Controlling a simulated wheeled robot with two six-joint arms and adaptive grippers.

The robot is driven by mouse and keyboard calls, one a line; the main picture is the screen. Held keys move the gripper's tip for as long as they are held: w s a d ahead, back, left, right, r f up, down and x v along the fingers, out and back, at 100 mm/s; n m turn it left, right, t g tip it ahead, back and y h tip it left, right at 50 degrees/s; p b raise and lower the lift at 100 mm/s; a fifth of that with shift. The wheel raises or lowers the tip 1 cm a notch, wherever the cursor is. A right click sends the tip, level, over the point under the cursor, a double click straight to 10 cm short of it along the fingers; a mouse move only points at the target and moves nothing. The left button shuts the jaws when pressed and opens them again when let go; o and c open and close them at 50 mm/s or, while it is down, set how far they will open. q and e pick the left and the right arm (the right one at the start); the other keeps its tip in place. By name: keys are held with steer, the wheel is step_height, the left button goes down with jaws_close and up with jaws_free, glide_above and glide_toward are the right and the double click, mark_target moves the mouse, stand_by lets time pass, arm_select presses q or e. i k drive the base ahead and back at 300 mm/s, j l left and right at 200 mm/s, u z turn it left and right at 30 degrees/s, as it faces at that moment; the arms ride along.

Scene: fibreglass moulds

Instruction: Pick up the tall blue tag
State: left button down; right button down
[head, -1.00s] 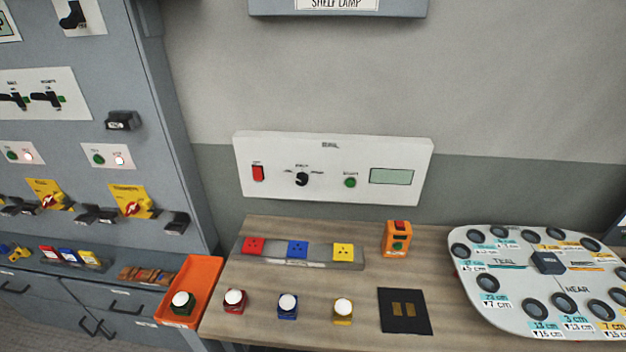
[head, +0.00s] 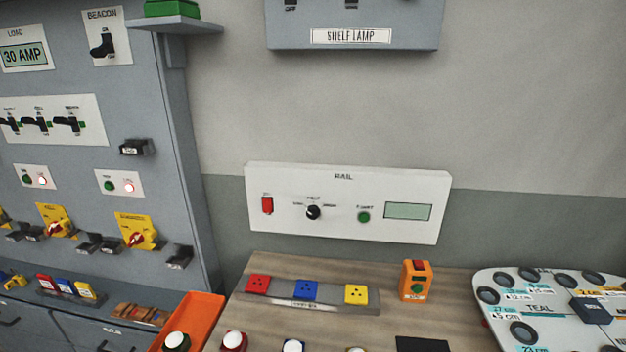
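A blue tag-like piece (head: 65,286) stands between a red one (head: 45,283) and a yellow one (head: 85,290) in a small rack on the grey cabinet's ledge at the lower left. It is small here, and I cannot tell how tall it is. A blue square block (head: 306,290) sits between a red block (head: 257,284) and a yellow block (head: 356,294) on a grey strip on the wooden table. Neither of my grippers is in view.
An orange tray (head: 199,311) lies at the table's left end. An orange button box (head: 415,281) stands behind a black pad (head: 423,345). A white panel with round holes (head: 540,305) is at the right. A RAIL control panel (head: 346,203) is on the wall.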

mark_target(65, 287)
steer(key=u, duration=1.8)
steer(key=i+j+u, duration=0.5)
steer(key=i+j, duration=0.15)
steer(key=i, duration=0.3)
steer(key=i+j+u, duration=0.1)
steer(key=i, duration=0.5)
steer(key=i+j+u, duration=0.1)
steer(key=i+j, duration=0.15)
steer(key=i, duration=0.3)
steer(key=i+j+u, duration=0.1)
steer(key=i, duration=0.5)
steer(key=i+z, duration=0.3)
steer(key=z, duration=0.15)
steer(key=i+j+z, duration=0.1)
steer(key=i+z, duration=0.35)
steer(key=i+j+z, duration=0.15)
steer(key=z, duration=0.3)
steer(key=i+j+z, duration=0.25)
steer(key=j+z, duration=0.2)
steer(key=i+j+z, duration=0.2)
steer(key=z, duration=0.25)
steer(key=j, duration=0.1)
